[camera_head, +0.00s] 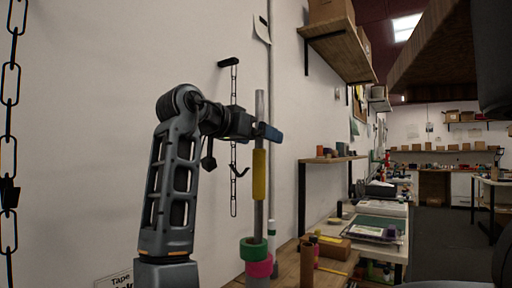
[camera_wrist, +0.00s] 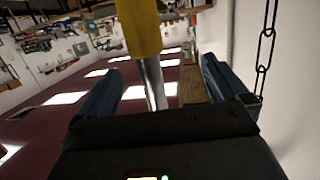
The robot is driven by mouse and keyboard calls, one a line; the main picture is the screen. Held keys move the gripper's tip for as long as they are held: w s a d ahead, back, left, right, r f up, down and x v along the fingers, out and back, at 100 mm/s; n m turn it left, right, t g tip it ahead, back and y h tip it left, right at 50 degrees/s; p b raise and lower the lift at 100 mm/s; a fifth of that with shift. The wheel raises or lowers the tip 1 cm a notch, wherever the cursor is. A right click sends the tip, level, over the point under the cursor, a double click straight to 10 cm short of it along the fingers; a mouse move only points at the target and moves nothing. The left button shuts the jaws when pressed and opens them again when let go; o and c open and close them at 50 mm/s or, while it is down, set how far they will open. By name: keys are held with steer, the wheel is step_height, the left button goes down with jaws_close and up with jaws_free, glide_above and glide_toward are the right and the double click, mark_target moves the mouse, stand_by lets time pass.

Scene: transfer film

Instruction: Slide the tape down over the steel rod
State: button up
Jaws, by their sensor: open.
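The steel rod (camera_head: 259,105) stands upright in the head view, with a long yellow sleeve (camera_head: 259,175) around its middle. A green tape roll (camera_head: 250,249) and a pink tape roll (camera_head: 259,267) are stacked around its lower part. My gripper (camera_head: 268,132) is at the rod's upper part, above the yellow sleeve. In the wrist view my gripper (camera_wrist: 160,85) is open, with blue fingers apart. The rod (camera_wrist: 154,82) shows between them, and the yellow sleeve (camera_wrist: 138,28) is at the top. No tape shows in the fingers.
A wooden bench (camera_head: 290,262) holds a brown cylinder (camera_head: 307,264) and a white bottle (camera_head: 271,234) close to the rod. A chain (camera_head: 10,90) hangs at the left, and a hook chain (camera_head: 233,165) hangs behind the gripper. Wall shelves (camera_head: 335,50) are at the upper right.

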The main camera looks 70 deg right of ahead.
step_height(320, 180, up, 18)
steer(key=p, duration=0.9)
steer(key=shift+f, duration=0.15)
steer(key=shift+s, duration=0.1)
